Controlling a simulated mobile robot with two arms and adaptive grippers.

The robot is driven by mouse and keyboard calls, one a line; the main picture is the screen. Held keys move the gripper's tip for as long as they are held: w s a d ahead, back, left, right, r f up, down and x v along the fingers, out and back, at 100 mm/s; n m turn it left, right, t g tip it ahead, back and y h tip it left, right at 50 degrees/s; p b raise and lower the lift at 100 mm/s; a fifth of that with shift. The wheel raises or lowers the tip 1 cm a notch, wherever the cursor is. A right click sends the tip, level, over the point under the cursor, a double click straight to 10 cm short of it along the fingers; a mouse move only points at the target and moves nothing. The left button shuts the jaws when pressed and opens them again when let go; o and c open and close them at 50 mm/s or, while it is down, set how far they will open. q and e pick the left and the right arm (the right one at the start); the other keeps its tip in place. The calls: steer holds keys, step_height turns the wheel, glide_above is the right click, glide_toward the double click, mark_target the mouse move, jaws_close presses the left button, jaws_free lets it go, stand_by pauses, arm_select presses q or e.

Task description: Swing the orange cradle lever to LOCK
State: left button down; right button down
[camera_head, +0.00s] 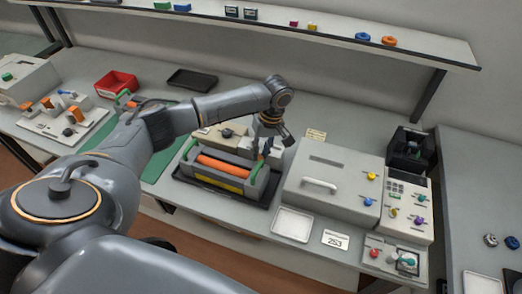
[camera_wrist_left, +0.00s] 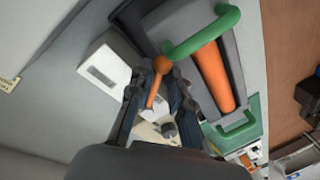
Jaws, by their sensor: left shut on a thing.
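The cradle (camera_head: 208,182) is a grey frame with an orange roller (camera_head: 222,166) and green end handles, set in a black tray on the bench. It also shows in the left wrist view, with the orange roller (camera_wrist_left: 214,76) and a green handle (camera_wrist_left: 202,36). The orange lever (camera_wrist_left: 158,78) with a round knob stands beside the cradle's end in the left wrist view. My left gripper (camera_wrist_left: 157,92) is shut on this lever, with one dark finger on each side. In the head view my left gripper (camera_head: 268,145) hides the lever. No LOCK mark is readable. My right gripper is not in view.
A large grey machine (camera_head: 330,183) with a white handle stands right of the cradle. A white block (camera_wrist_left: 104,66) stands close by the gripper. A shelf (camera_head: 270,20) runs along the back.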

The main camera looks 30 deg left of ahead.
arm_select(q)
steer(key=shift+s+a+r+p, duration=0.1)
steer(key=shift+s+r+p, duration=0.1)
steer(key=shift+p, duration=0.3)
steer(key=shift+s+a+f+m+p, duration=0.1)
steer(key=shift+s+a+m+p, duration=0.05)
steer(key=shift+m+p, duration=0.45)
steer(key=shift+f, duration=0.1)
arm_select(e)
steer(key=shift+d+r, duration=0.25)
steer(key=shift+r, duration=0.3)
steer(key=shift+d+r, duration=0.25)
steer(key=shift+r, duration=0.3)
arm_select(q)
steer(key=c, duration=1.2)
jaws_free()
steer(key=r, duration=0.4)
steer(key=w+d+r, duration=0.1)
steer(key=r, duration=0.6)
steer(key=shift+w+d+r, duration=0.3)
steer(key=shift+w+r, duration=0.05)
steer(key=shift+r, duration=0.05)
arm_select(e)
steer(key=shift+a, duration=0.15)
